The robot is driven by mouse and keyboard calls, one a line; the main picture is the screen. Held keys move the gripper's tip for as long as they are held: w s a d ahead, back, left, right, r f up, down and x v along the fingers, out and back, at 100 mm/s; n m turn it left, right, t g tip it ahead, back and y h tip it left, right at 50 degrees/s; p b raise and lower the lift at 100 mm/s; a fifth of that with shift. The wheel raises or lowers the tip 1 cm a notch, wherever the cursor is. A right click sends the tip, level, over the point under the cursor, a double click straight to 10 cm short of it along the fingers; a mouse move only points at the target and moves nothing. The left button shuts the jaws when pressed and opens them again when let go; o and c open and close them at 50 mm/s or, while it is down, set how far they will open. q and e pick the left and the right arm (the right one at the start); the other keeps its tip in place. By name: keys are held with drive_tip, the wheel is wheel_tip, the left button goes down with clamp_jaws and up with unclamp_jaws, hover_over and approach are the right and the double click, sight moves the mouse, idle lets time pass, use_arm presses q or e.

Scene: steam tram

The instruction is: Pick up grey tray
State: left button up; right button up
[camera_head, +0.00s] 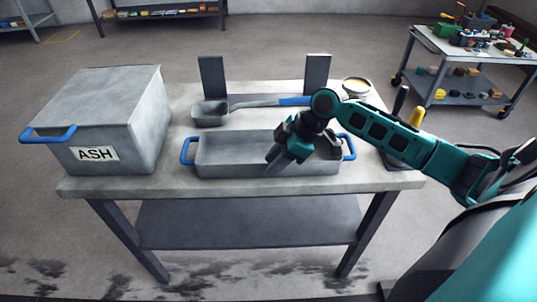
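The grey tray (232,152) lies on the table, a long open pan with a blue handle at each end. Its left handle (187,151) is in full view; its right handle (349,147) shows just beyond my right gripper. My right gripper (272,163) hangs over the right half of the tray, with its fingers pointing down and left at the tray's front wall. I cannot tell whether the fingers touch the tray or how far they are apart. The gripper hides part of the tray's right side. My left gripper is not in view.
A grey box marked ASH (118,115) stands on the table's left. A shovel (210,112) with a blue grip lies behind the tray, before two dark uprights. A round tin (356,86) and yellow-handled tool (416,117) are at right. A cart (470,55) stands behind.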

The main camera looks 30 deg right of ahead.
drive_tip(key=shift+x, duration=1.35)
clamp_jaws()
drive_tip(key=shift+r, duration=0.1)
idle(0.4)
